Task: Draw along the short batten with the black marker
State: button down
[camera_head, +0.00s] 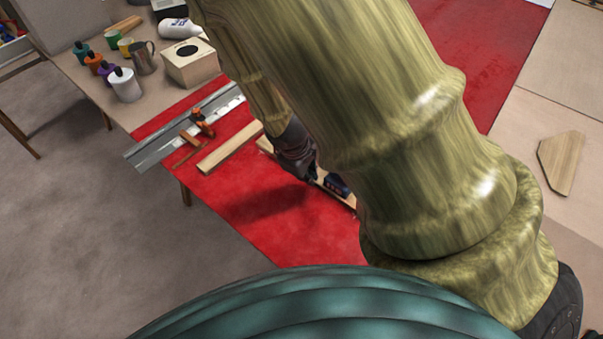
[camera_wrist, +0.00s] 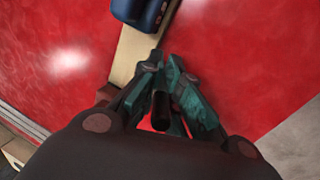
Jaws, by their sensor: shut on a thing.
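My gripper (camera_head: 309,178) is low over the red table, beside a pale wooden batten (camera_head: 347,201). In the wrist view its green fingers (camera_wrist: 163,72) are shut on a dark rod, the black marker (camera_wrist: 161,107), seen nearly end-on. Its tip is hidden, so I cannot tell whether it touches the surface. The batten also shows in the wrist view (camera_wrist: 131,56), running up from the fingers. A dark blue block (camera_head: 336,186) sits on it, also at the top of the wrist view (camera_wrist: 141,13). My gripper hides part of the batten.
Another pale wooden strip (camera_head: 230,147) lies to the left. A metal straightedge (camera_head: 158,147) with an orange-handled tool (camera_head: 198,120) lies beyond it. Bottles (camera_head: 124,86), a metal jug (camera_head: 144,58) and a box (camera_head: 191,64) stand at the back left. Red surface (camera_head: 270,215) is clear in front.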

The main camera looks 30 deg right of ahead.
jog(key=shift+s+d+r, duration=0.1)
jog(key=shift+d+r, duration=0.05)
jog(key=shift+d, duration=0.05)
jog(key=shift+s+d, duration=0.2)
jog(key=shift+s, duration=0.25)
jog(key=shift+s+d, duration=0.1)
jog(key=shift+s, duration=0.1)
jog(key=shift+s+d, duration=0.15)
jog(key=shift+s, duration=0.4)
jog(key=shift+s+d+p, duration=0.35)
jog(key=shift+s+p, duration=0.5)
jog(key=shift+p, duration=1)
jog(key=shift+s+d+r+p, duration=0.15)
jog(key=shift+s+d+p, duration=0.2)
jog(key=shift+p, duration=1.45)
jog(key=shift+s+a+p, duration=0.15)
jog(key=shift+s+p, duration=1)
jog(key=shift+p, duration=0.55)
jog(key=shift+s+d+f+p, duration=0.25)
jog(key=shift+s+p, duration=0.25)
jog(key=shift+p, duration=0.25)
jog(key=shift+s+d+p, duration=0.15)
jog(key=shift+s+p, duration=0.35)
jog(key=shift+p, duration=0.1)
